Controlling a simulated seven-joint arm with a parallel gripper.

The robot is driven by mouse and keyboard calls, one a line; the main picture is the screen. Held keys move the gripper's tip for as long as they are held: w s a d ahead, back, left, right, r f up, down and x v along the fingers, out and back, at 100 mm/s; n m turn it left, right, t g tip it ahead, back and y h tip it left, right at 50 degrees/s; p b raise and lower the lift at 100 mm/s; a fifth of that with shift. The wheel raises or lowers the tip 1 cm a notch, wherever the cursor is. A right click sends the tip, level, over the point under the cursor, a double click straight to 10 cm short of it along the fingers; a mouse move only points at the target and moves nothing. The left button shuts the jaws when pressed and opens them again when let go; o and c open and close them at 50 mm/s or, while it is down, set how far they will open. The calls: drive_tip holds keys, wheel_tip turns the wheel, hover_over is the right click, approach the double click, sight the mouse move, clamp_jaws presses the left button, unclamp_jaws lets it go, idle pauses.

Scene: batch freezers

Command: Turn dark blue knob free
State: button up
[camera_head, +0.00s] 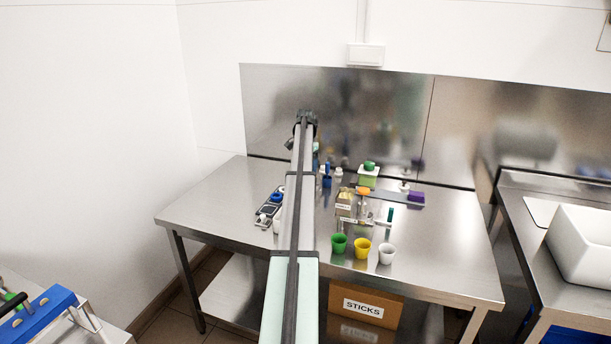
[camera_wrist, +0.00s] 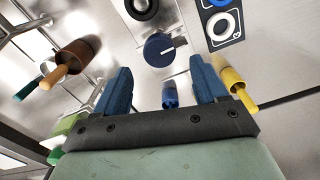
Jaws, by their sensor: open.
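In the wrist view the dark blue knob (camera_wrist: 158,50) is a round cap with a white pointer line, on a pale metal plate. My gripper (camera_wrist: 160,70) shows two blue fingers, spread apart. The knob lies just beyond the fingertips, roughly in line with the gap, and nothing is gripped. A smaller blue piece (camera_wrist: 170,94) shows between the fingers in the picture; its depth is unclear. In the head view my arm hides the gripper, and I cannot make out the knob for certain.
In the wrist view, a panel with ringed buttons (camera_wrist: 222,27) lies beside the knob, a yellow part (camera_wrist: 236,84) by the right finger, and a brown cylinder (camera_wrist: 76,55) at left. In the head view, green, yellow and white cups (camera_head: 362,249) stand near the bench's front edge.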

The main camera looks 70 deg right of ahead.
wheel_tip(320, 180, up, 9)
drive_tip(key=shift+r, duration=0.15)
idle(0.7)
